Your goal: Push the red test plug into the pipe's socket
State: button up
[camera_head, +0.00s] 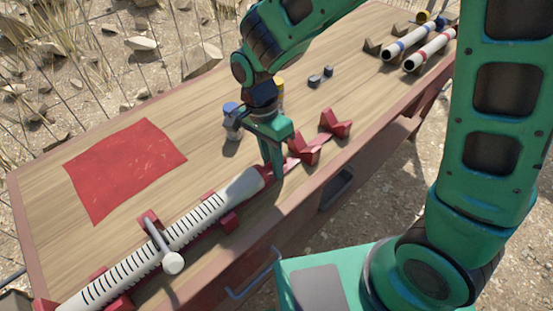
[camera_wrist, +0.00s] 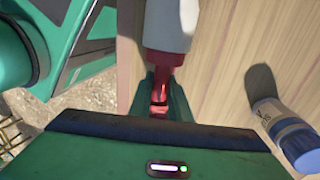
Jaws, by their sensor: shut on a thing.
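The white pipe with black stripes (camera_head: 150,258) lies in red supports along the table's front left. Its wider plain socket (camera_head: 243,185) faces my gripper, and also shows at the top of the wrist view (camera_wrist: 171,25). My gripper (camera_head: 274,168) is shut on the red test plug (camera_head: 264,173) at the socket's mouth. In the wrist view the plug (camera_wrist: 163,60) lines up with the socket and its front end meets the rim. How deep it sits inside is hidden. My fingers (camera_wrist: 160,98) cover part of the plug.
Red V-shaped supports (camera_head: 304,152) stand just right of my gripper. A blue-capped bottle (camera_head: 232,122) stands close behind it. A clamp with a white knob (camera_head: 172,262) crosses the pipe. A red mat (camera_head: 125,167) lies at left; banded pipes (camera_head: 430,50) lie far right.

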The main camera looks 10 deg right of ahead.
jog(key=shift+s+a, duration=0.35)
jog(key=shift+a, duration=0.2)
jog(key=o, duration=0.9)
jog(key=shift+o, duration=0.2)
jog(key=v, duration=1)
jog(key=shift+r, duration=0.4)
jog(key=s+d+r+n+t, duration=0.1)
jog(key=s+d, duration=0.2)
jog(key=d, duration=1.2)
jog(key=s+d+r+n, duration=0.2)
jog(key=s+d, duration=0.1)
jog(key=d, duration=1.1)
jog(key=s+d+f+n+t+y, duration=0.1)
jog(key=s+d, duration=0.6)
jog(key=s, duration=0.2)
jog(key=shift+s+f+n, duration=0.15)
jog(key=shift+f+n, duration=0.2)
jog(key=shift+n, duration=0.05)
